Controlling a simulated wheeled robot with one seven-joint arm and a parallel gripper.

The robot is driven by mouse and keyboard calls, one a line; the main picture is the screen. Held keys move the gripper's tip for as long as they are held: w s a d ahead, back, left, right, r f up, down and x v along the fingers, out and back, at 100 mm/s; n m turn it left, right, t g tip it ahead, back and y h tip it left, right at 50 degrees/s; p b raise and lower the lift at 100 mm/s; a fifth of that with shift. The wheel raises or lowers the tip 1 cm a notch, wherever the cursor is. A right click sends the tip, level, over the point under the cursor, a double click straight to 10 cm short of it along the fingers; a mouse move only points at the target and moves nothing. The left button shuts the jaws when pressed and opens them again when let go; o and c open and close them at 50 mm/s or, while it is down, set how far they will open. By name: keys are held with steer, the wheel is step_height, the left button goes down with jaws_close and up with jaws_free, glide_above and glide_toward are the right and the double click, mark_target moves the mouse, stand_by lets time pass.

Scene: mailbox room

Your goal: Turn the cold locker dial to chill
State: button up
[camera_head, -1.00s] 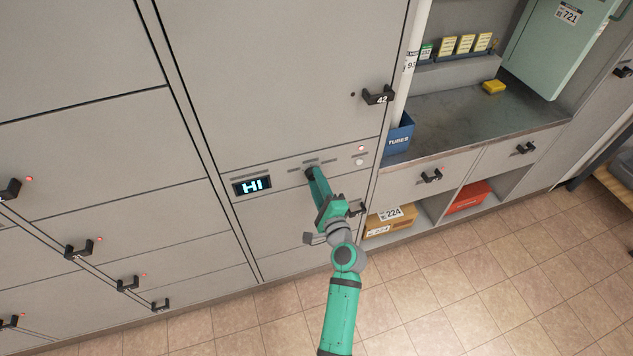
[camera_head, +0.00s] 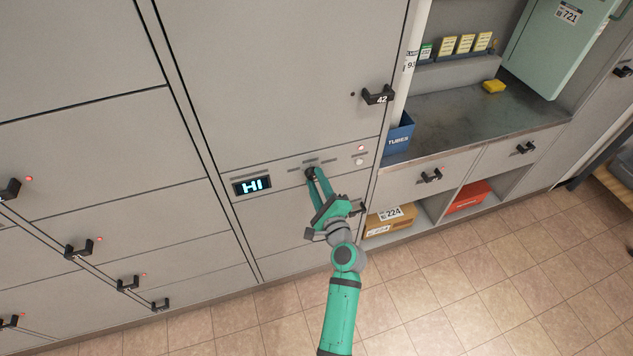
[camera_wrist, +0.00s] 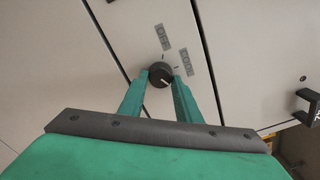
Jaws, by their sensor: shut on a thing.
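The cold locker dial (camera_head: 309,172) is a small round black knob on the grey panel strip. In the wrist view the dial (camera_wrist: 159,72) has a pale pointer mark toward its lower right. Beside it are two grey labels, one seeming to read OFF (camera_wrist: 163,37) and one COOL (camera_wrist: 183,62). No chill label is readable; my fingers hide part of the panel. My green gripper (camera_head: 315,177) is shut on the dial, one finger on each side.
The locker door above has a black handle marked 42 (camera_head: 378,95). A blue TUBES bin (camera_head: 399,136) stands on the counter to the right.

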steer(key=o, duration=1)
steer(key=shift+s+d, duration=0.2)
steer(key=shift+s, duration=0.2)
steer(key=shift+v, duration=4.95)
steer(key=shift+a, duration=0.1)
